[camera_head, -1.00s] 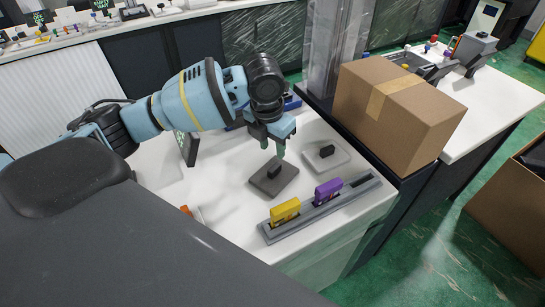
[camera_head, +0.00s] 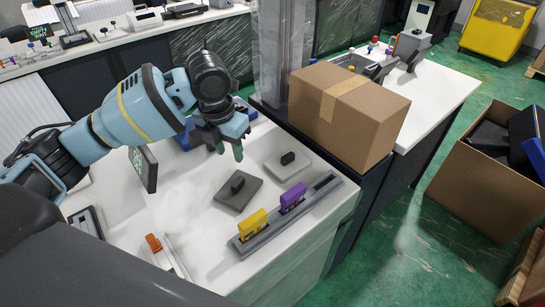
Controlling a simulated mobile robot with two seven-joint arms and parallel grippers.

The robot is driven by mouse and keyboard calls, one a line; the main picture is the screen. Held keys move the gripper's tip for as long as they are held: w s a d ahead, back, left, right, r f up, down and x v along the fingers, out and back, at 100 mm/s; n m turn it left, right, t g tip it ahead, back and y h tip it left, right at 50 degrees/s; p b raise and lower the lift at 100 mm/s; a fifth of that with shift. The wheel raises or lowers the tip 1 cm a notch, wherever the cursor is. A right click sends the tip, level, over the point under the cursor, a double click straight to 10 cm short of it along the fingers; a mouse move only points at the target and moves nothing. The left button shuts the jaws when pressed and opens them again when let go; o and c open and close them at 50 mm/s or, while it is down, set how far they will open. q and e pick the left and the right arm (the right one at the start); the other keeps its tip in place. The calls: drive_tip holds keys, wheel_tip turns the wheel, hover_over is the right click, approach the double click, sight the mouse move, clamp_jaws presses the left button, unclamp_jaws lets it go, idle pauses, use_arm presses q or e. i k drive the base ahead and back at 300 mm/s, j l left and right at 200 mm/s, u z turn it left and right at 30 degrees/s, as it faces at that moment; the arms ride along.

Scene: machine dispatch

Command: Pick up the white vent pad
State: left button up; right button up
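The white vent pad (camera_head: 280,172), a pale square plate with a black knob on top, lies flat on the white worktop. A dark grey pad (camera_head: 232,200) of the same shape lies just left of it and nearer to me. My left gripper (camera_head: 230,151) points down above the worktop, up and left of the white pad in the head view. Its green-tipped fingers are apart with nothing between them. It touches neither pad. My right gripper is not in view.
A grey rack (camera_head: 262,240) at the front edge holds a yellow block (camera_head: 252,224) and a purple block (camera_head: 292,198). A cardboard box (camera_head: 345,115) stands right of the pads. A dark upright screen (camera_head: 144,168) and an orange-topped item (camera_head: 154,243) are on the left.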

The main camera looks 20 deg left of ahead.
sight(286, 165)
drive_tip(key=i+l+u, duration=0.1)
drive_tip(key=i+l, duration=0.15)
drive_tip(key=i+l+u, duration=0.1)
drive_tip(key=l, duration=0.4)
drive_tip(key=i+l+u, duration=0.15)
drive_tip(key=i+l, duration=0.15)
